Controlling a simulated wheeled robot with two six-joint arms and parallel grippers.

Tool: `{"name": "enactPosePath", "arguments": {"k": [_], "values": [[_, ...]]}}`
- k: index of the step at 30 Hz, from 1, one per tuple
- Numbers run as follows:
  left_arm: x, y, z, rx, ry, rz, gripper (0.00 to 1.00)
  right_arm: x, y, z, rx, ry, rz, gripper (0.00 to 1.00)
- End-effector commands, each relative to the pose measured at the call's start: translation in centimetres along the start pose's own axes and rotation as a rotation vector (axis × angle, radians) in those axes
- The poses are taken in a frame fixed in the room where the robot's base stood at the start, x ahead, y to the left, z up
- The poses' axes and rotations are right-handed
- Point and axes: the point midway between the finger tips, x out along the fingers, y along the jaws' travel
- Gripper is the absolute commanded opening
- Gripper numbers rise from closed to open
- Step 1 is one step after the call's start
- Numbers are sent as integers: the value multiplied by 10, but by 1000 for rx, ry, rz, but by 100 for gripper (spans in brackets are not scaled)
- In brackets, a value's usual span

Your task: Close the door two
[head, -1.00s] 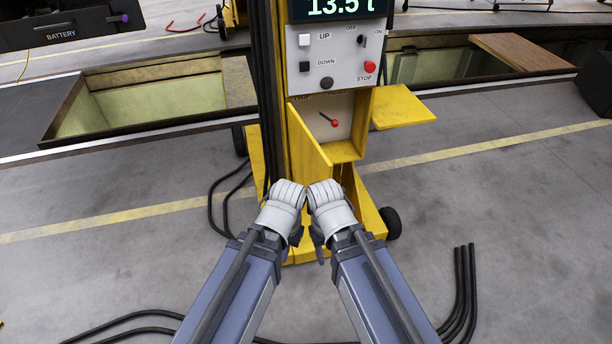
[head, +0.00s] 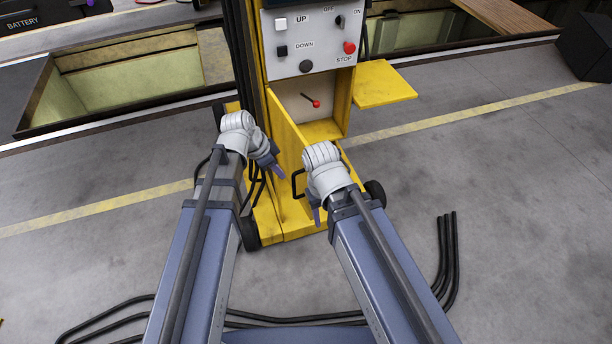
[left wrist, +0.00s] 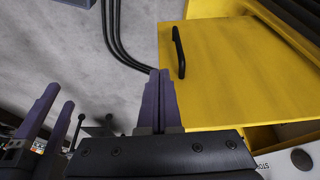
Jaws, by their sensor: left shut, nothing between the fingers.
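A yellow lifting column has an open compartment with a red-knobbed lever (head: 316,104) inside. A yellow door (head: 287,142) stands swung out at the compartment's left, seen nearly edge-on. A second yellow panel (head: 385,83) sticks out to the right. I cannot tell which is door two. The left wrist view shows a yellow door face (left wrist: 235,75) with a black handle (left wrist: 180,52). My left gripper (head: 281,175) is shut and empty; in the left wrist view its fingertips (left wrist: 160,74) appear close to the handle. My right gripper (head: 316,218) is below the compartment; its fingers (left wrist: 48,115) look apart.
Above the compartment is a control panel (head: 310,42) with UP, DOWN and STOP buttons. Black cables (head: 447,260) lie on the grey floor. Open pits (head: 120,80) lie behind the column.

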Motion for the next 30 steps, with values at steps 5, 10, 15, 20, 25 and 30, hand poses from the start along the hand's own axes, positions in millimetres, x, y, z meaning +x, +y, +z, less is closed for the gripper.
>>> {"name": "enactPosePath", "arguments": {"k": [5, 10, 15, 20, 25, 30], "values": [[7, 0, 1, 1, 0, 0, 0, 7, -1, 0, 0, 0, 0, 50], [30, 0, 2, 1, -1, 1, 0, 29, -3, -2, 0, 0, 0, 50], [58, 0, 3, 1, -2, 1, 0, 54, -5, -3, 0, 0, 0, 50], [82, 0, 3, 0, -2, 1, 0, 76, -7, -4, 0, 0, 0, 50], [105, 0, 3, 0, -2, 0, 0, 98, -9, -6, 0, 0, 0, 50], [109, 0, -21, 2, -2, 1, 0, 93, -9, -5, 0, 0, 0, 50]]}}
